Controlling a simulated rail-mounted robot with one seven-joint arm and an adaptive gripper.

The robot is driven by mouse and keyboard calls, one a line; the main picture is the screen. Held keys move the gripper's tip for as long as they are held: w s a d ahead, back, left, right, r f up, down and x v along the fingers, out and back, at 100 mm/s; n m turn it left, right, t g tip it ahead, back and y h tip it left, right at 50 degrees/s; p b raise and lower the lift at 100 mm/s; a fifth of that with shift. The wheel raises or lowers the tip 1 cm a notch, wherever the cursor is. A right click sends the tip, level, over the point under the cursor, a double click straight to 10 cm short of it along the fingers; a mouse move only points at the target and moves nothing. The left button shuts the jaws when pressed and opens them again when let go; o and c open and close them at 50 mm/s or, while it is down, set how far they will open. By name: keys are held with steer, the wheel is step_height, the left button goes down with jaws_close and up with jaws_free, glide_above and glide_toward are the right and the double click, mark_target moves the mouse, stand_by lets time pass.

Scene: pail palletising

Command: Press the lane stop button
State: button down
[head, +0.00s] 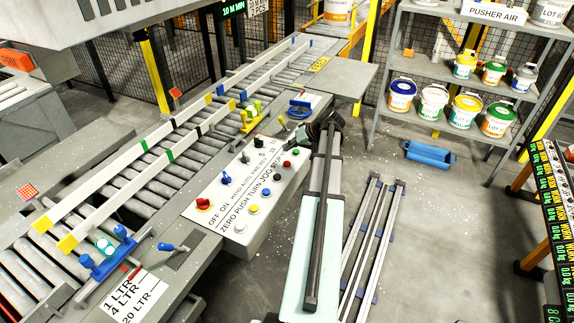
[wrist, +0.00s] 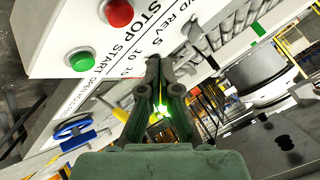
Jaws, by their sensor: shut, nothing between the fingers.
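The control panel (head: 222,215) carries several buttons and knobs beside the roller lane. The red stop button (head: 287,164) sits near its far end, next to a green start button (head: 295,151). In the wrist view the red button (wrist: 118,12) is at the top, above the word STOP, with the green button (wrist: 81,60) lower left. My gripper (wrist: 160,63) is shut and empty, its tips apart from both buttons in the picture. In the head view my gripper (head: 316,130) is dark and small near the panel's far right end; its fingertips are hard to make out.
A red mushroom button (head: 203,204) and white, yellow, blue and black controls share the panel. A blue handwheel (head: 300,108) stands just beyond it. The roller conveyor (head: 160,165) runs along the left. Shelves with pails (head: 433,102) stand at the back right.

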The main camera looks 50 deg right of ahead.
mark_target(289, 163)
steer(key=shift+f+b, duration=1.05)
steer(key=shift+f, duration=1.25)
steer(key=shift+f, duration=0.1)
steer(key=shift+f+b, duration=0.35)
steer(key=shift+b, duration=0.1)
steer(key=shift+f+b, duration=0.4)
steer(key=shift+f, duration=0.1)
stand_by(0.6)
steer(key=shift+r+p, duration=0.3)
steer(key=shift+r, duration=0.65)
steer(key=shift+r, duration=0.1)
steer(key=shift+r+p, duration=0.9)
steer(key=shift+r, duration=1.55)
